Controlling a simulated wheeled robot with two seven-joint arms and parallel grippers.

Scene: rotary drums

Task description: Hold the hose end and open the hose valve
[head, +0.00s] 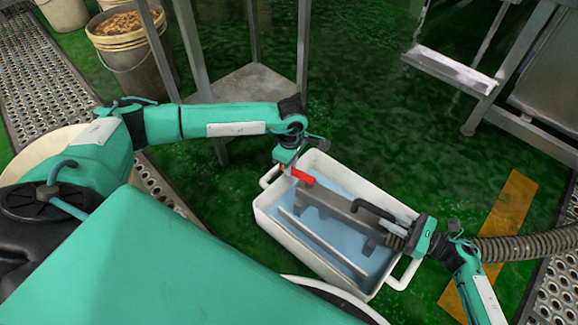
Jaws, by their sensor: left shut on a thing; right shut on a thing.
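My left gripper (287,168) reaches in from the left and is shut on the red valve handle (303,177), at the far left corner of a white tub (264,212). The handle's left end is hidden by the gripper. My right gripper (408,236) is shut on the hose end (393,242), above the tub's right end. A dark bent piece (372,208) sticks out beside it, over the tub. The ribbed hose (525,246) runs off to the right, behind my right wrist.
The tub holds blue-looking contents and grey metal bars (322,240). A metal frame (303,50) with a low shelf stands behind it. Buckets (125,45) stand at the back left. A metal step (450,70) is at the upper right. Green floor lies open between.

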